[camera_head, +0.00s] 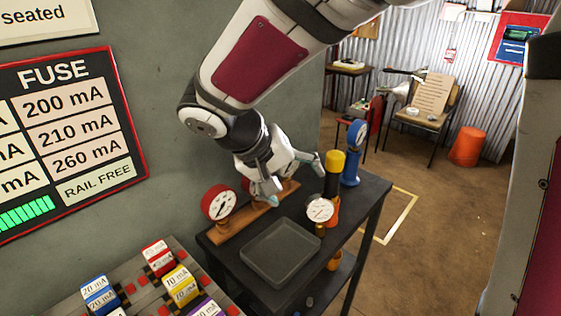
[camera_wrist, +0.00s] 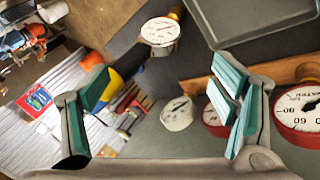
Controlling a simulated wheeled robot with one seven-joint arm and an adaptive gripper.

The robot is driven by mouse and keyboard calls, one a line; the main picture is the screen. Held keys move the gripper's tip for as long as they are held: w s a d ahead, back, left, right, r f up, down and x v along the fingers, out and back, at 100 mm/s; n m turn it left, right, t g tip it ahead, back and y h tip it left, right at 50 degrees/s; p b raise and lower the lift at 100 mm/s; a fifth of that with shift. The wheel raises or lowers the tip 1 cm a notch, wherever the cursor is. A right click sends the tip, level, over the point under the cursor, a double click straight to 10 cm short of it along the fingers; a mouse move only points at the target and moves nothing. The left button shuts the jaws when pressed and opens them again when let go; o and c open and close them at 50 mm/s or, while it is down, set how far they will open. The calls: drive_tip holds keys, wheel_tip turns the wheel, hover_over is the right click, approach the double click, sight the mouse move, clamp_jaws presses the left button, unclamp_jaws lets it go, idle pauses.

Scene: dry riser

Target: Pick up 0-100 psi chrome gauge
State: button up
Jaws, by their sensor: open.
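My gripper (camera_head: 294,174) is open and empty above the wooden rack (camera_head: 232,227) on the dark table. In the wrist view my fingers (camera_wrist: 162,88) stand wide apart. A chrome-rimmed gauge (camera_wrist: 177,113) shows between them, beyond the tips and beside a red gauge; my gripper hides it in the head view. Another chrome-rimmed, white-faced gauge (camera_head: 319,209) with a brass stem stands at the right of the table; it is at the top of the wrist view (camera_wrist: 160,31). I cannot read either chrome dial's range.
A red gauge (camera_head: 219,202) sits on the rack's left end; a second (camera_wrist: 213,117) is mostly hidden. A grey tray (camera_head: 282,252) lies in front. A yellow-and-black tool (camera_head: 333,174) and a blue gauge device (camera_head: 353,152) stand at the table's back right. The wall is close behind the rack.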

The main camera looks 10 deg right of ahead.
sight(316, 204)
drive_tip(key=x, duration=0.8)
drive_tip(key=shift+s+x, duration=0.2)
drive_tip(key=shift+x, duration=1.25)
drive_tip(key=shift+s+x, duration=0.2)
drive_tip(key=shift+x, duration=1.2)
drive_tip(key=shift+a+f, duration=0.1)
drive_tip(key=shift+f, duration=0.1)
drive_tip(key=shift+c, duration=0.3)
drive_tip(key=c, duration=1.5)
drive_tip(key=shift+r, duration=0.15)
